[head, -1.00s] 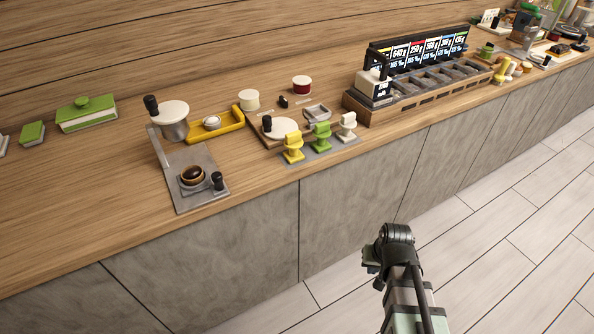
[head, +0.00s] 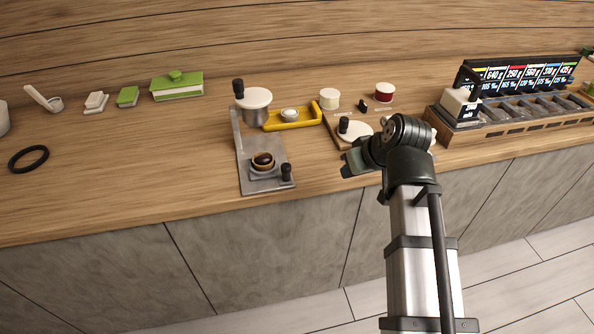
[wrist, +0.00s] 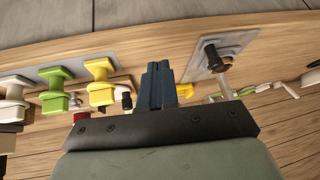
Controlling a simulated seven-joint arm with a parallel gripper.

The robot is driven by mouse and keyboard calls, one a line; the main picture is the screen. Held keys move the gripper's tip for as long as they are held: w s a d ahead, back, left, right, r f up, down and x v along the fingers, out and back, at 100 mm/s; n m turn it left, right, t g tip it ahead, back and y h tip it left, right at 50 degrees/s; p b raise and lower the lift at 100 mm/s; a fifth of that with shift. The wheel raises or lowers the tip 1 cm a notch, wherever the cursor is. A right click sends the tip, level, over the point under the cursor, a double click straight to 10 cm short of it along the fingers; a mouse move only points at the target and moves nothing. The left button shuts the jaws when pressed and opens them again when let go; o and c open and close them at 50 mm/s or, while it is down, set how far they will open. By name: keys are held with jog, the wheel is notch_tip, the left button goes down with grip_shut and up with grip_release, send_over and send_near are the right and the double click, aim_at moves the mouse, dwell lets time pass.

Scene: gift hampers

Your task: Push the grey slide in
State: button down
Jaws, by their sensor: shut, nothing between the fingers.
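A grey metal stand (head: 244,160) is at the counter's front edge in the head view. Low on it sits a grey slide (head: 262,173) with a dark brown round piece (head: 263,160) on top and a black knob (head: 287,172) at its right. A white-lidded grey hopper (head: 253,112) with a black handle stands at the back. In the wrist view the stand's plate (wrist: 232,44) and a black knob (wrist: 211,52) are at upper right. My gripper (head: 350,163) is right of the stand, apart from it. Its blue fingers (wrist: 157,68) are shut and empty.
A yellow tray (head: 293,118) with a white-topped item lies behind the stand. Yellow (wrist: 101,80), green (wrist: 55,90) and white stamp-like pieces are left of my fingers in the wrist view.

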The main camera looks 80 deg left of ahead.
jog(key=s+d+r+n+g+h, duration=0.1)
jog(key=s+r+n+g, duration=0.15)
jog(key=n, duration=0.65)
jog(key=s+r+n+g+h, duration=0.1)
jog(key=s+n, duration=0.2)
jog(key=n, duration=0.6)
jog(key=s+a+f, duration=0.5)
jog(key=a+f, duration=0.2)
jog(key=shift+s+a+f, duration=0.2)
jog(key=shift+s+f, duration=0.05)
jog(key=shift+f, duration=0.1)
jog(key=a, duration=1.1)
jog(key=shift+d, duration=0.15)
